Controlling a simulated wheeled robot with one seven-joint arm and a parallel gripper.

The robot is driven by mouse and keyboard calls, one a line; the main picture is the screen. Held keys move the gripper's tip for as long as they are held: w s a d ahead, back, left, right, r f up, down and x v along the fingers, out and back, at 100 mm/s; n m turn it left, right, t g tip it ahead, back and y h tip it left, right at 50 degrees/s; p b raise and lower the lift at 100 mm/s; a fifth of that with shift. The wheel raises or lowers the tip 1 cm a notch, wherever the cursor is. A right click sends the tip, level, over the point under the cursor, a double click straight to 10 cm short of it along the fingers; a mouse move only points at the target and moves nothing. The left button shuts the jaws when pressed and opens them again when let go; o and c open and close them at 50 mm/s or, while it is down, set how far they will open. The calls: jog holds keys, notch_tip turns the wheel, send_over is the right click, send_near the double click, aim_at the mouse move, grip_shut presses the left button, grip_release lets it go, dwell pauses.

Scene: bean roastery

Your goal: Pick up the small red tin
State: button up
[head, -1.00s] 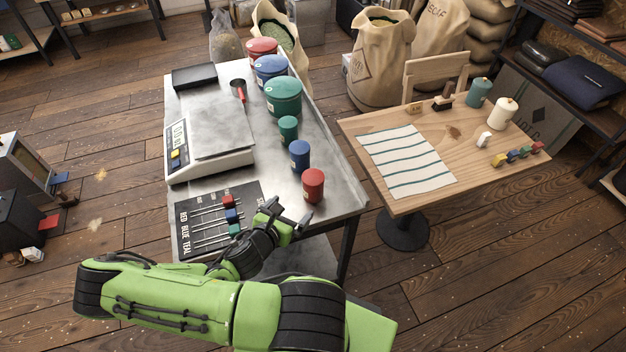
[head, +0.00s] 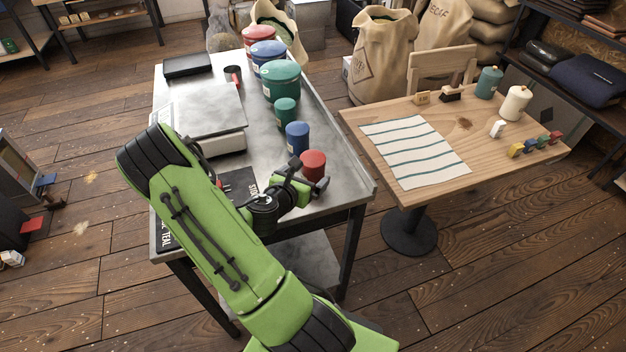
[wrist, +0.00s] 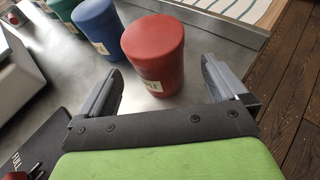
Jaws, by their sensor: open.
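The small red tin (head: 313,163) stands upright on the metal table (head: 340,190), nearest its front right. In the wrist view the red tin (wrist: 153,55) stands just ahead of my open jaws, roughly centred between them, with a pale label low on its side. My gripper (head: 305,178) is open and empty, right in front of the tin in the head view and hiding part of its base. In the wrist view the fingertips of my gripper (wrist: 160,78) lie on either side of the tin's lower part. I cannot tell whether either finger touches it.
A small blue tin (head: 297,137) stands close behind the red one, then a small teal tin (head: 285,111). Larger teal, blue and red tins stand farther back. A scale (head: 205,115) is at left. A wooden table (head: 400,200) with a striped cloth is at right.

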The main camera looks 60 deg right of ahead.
jog(key=shift+d, duration=0.4)
jog(key=x, duration=0.4)
jog(key=shift+w+d, duration=0.1)
jog(key=shift+d, duration=0.25)
jog(key=shift+a, duration=0.15)
jog(key=c, duration=1.1)
